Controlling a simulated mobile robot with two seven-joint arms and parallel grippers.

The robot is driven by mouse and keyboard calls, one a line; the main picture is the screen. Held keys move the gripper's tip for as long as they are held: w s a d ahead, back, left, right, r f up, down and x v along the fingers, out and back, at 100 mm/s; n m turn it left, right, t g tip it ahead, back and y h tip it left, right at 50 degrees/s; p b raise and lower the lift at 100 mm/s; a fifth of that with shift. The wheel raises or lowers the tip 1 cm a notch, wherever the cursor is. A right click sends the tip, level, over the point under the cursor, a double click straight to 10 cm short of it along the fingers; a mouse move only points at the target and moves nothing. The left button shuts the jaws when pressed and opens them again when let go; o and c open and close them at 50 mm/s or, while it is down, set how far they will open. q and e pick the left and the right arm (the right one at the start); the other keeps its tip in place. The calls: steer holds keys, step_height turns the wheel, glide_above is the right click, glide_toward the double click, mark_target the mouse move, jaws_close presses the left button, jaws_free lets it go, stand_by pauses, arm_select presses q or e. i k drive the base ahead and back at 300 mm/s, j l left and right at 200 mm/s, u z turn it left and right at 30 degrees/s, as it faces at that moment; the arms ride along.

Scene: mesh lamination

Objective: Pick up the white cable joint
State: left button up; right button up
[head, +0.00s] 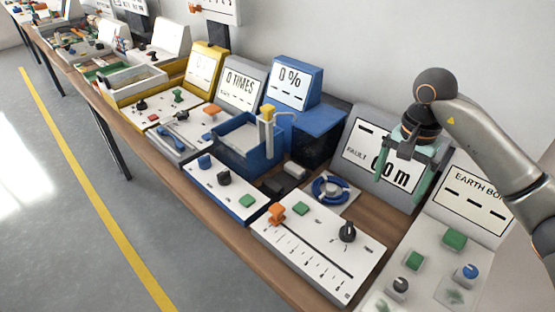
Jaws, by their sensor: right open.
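My right gripper (402,180) hangs at the right with its two greenish fingers spread and pointing down. It is empty, in front of the grey display panel (352,148) reading "FAULT" and "00 m". I cannot pick out a white cable joint for sure. A small pale grey block (293,170) lies beside a dark block (271,187) behind the white panel with knobs. A blue ring-shaped coil (330,188) lies on a pale plate to the left of and below the gripper. My left gripper is not in view.
A white slider panel (318,250) with an orange knob stands at the front. Another panel (412,262) with green and blue buttons stands at right. A blue tank (250,140) and a dark box (316,135) stand at centre. Bare wood (385,222) shows below the gripper.

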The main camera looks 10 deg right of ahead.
mark_target(297, 172)
steer(key=i+j, duration=0.7)
steer(key=j, duration=0.2)
